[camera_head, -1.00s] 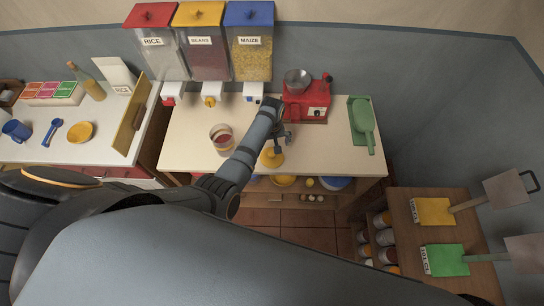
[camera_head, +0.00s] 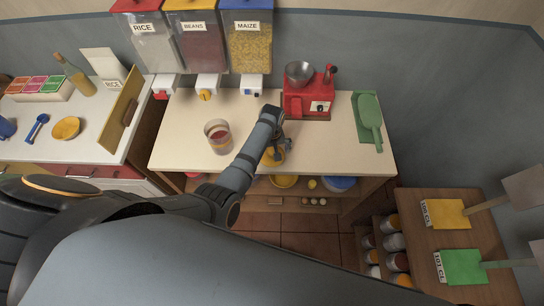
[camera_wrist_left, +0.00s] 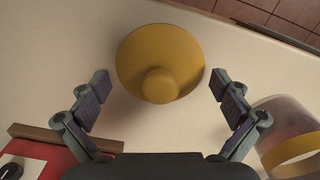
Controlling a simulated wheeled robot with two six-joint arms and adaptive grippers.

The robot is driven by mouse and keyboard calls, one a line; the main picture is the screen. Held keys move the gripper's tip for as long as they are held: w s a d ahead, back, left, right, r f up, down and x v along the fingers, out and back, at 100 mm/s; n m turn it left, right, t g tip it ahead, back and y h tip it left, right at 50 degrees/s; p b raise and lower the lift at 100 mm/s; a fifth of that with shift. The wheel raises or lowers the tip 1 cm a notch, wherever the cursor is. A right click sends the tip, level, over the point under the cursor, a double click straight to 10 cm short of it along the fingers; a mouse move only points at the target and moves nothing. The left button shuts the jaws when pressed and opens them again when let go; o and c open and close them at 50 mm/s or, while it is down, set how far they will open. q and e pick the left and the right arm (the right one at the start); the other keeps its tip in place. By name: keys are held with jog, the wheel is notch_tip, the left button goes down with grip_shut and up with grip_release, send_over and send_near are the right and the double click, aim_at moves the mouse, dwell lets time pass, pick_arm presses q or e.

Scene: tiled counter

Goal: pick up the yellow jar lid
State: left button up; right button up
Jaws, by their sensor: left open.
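The yellow jar lid (camera_wrist_left: 160,55) is a round disc with a knob, lying on the cream counter in the left wrist view. In the head view the lid (camera_head: 272,157) is partly hidden behind my left gripper (camera_head: 280,147). In the wrist view my left gripper (camera_wrist_left: 160,90) is open, with one finger on each side of the lid's knob and a gap on both sides. Nothing is between the fingers' pads in contact with them. My right gripper is not in view.
A glass jar (camera_head: 218,137) with reddish contents stands left of the lid. The counter's front edge is close to the lid. Dispensers (camera_head: 248,48) hang at the back.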

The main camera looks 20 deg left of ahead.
pick_arm(q)
jog(key=shift+s, duration=0.1)
jog(key=c, duration=1.1)
jog(key=shift+s, duration=0.1)
jog(key=shift+c, duration=1)
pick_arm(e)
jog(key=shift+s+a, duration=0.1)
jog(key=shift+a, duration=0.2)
